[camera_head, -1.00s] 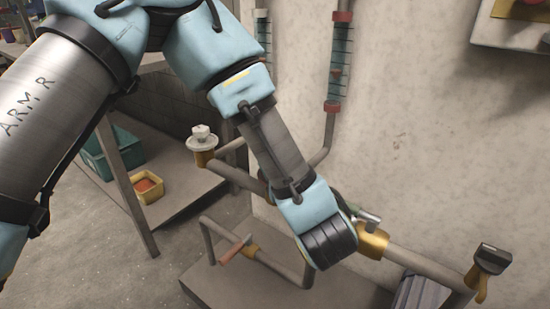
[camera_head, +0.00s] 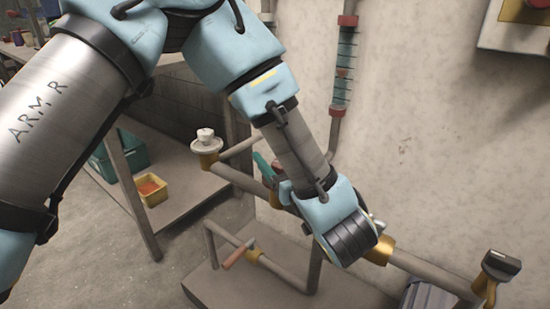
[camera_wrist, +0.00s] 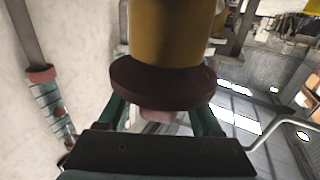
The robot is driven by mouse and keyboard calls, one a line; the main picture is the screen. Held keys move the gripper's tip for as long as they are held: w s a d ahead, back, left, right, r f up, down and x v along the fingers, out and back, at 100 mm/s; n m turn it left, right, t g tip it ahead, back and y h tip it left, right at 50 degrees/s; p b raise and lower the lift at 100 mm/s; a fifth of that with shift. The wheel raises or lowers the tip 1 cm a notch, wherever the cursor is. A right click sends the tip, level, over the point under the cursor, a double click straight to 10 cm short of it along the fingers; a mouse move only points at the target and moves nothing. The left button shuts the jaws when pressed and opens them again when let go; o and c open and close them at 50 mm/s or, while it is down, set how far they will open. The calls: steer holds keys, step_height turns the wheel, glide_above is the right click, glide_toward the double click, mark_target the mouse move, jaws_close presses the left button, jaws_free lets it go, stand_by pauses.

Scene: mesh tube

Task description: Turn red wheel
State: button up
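The red wheel (camera_wrist: 163,88) is a dark red round disc under a yellow-brown valve body (camera_wrist: 175,30) in the wrist view. A pinkish part (camera_wrist: 158,116) shows just below it. The teal fingers of my gripper (camera_wrist: 160,112) stand wide apart, one near each side of the wheel. The wheel's rim hides their tips, so I cannot tell whether they touch it. In the head view, a teal finger and a bit of dark red (camera_head: 274,170) show left of my forearm, on the pipe line; my arm hides the rest.
A pipe run with a white-topped fitting (camera_head: 206,142), a brass fitting (camera_head: 379,250) and a black-handled valve (camera_head: 500,264) runs along the wall. A lower pipe has an orange lever (camera_head: 238,256). A sight-glass tube (camera_head: 344,65) stands on the wall behind.

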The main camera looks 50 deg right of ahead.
steer(key=shift+o, duration=0.6)
steer(key=shift+f, duration=0.1)
steer(key=v, duration=1.1)
